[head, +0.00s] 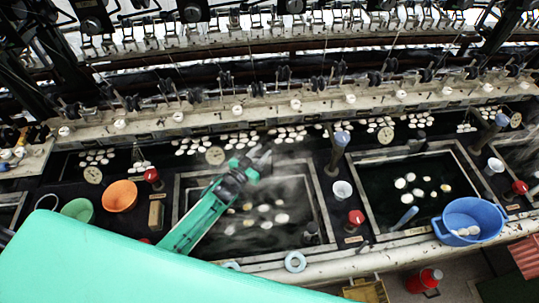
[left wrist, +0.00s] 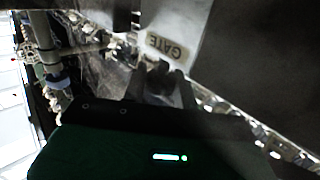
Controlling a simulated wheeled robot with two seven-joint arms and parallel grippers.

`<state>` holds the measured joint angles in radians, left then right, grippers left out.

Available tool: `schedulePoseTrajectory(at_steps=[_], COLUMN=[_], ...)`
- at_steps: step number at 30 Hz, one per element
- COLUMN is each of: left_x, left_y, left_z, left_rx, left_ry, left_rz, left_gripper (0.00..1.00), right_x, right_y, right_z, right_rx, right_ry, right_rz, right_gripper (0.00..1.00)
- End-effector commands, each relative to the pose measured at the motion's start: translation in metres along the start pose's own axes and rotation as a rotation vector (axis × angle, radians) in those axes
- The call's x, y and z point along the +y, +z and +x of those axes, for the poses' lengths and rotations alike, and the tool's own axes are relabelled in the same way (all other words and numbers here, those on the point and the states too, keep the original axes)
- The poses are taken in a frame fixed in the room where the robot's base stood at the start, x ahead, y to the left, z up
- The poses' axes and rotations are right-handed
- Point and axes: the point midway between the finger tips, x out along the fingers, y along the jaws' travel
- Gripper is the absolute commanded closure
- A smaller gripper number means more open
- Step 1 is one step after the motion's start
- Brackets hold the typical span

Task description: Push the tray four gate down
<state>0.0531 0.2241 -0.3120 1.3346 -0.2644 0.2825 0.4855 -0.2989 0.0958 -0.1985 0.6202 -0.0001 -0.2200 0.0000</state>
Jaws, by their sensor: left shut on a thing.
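My left gripper (head: 258,162) reaches over the middle basin (head: 178,205) to its back edge, beside the trough with white cocoons. In the left wrist view its fingers (left wrist: 160,88) are shut on a small dark knob (left wrist: 160,75), which I take for the gate's handle. A pale label reading GATE (left wrist: 167,46) is on the panel just above the knob, rotated in the picture. The gate's height is hidden by the gripper in the head view. No tray number is readable. My right gripper is not in view.
Cocoons (head: 265,208) float in the steaming middle basin. An orange bowl (head: 119,196) stands left of it; a red-topped container (head: 356,217) and white cup (head: 342,190) stand right. A blue basin (head: 470,220) is farther right. Reeling machinery (head: 295,105) runs along the back.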

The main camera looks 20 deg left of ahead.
Motion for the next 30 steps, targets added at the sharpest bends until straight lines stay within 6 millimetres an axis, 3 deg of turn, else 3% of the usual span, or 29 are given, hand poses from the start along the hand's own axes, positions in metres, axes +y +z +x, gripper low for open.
schedulePoseTrajectory(at_steps=[3, 8, 9, 12, 23, 30], left_x=[0.004, 0.004, 0.004, 0.004, 0.003, 0.003], left_y=[0.004, 0.006, 0.006, 0.006, 0.002, 0.000], left_z=[-0.002, -0.002, -0.002, -0.002, -0.005, -0.044], left_rx=[-0.005, -0.008, -0.009, -0.009, -0.004, -0.007], left_ry=[0.006, 0.006, 0.006, 0.005, 0.006, 0.006], left_rz=[0.000, 0.000, 0.000, 0.000, 0.000, 0.000], left_gripper=[1.00, 1.00, 0.69, 0.50, 0.50, 0.50], right_x=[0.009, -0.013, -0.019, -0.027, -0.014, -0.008], right_y=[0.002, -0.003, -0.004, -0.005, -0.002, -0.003], right_z=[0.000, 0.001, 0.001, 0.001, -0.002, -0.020], right_rx=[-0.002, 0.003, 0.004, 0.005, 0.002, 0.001], right_ry=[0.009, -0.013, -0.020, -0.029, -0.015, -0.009], right_rz=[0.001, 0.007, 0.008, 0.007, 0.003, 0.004], right_gripper=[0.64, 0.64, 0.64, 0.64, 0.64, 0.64])
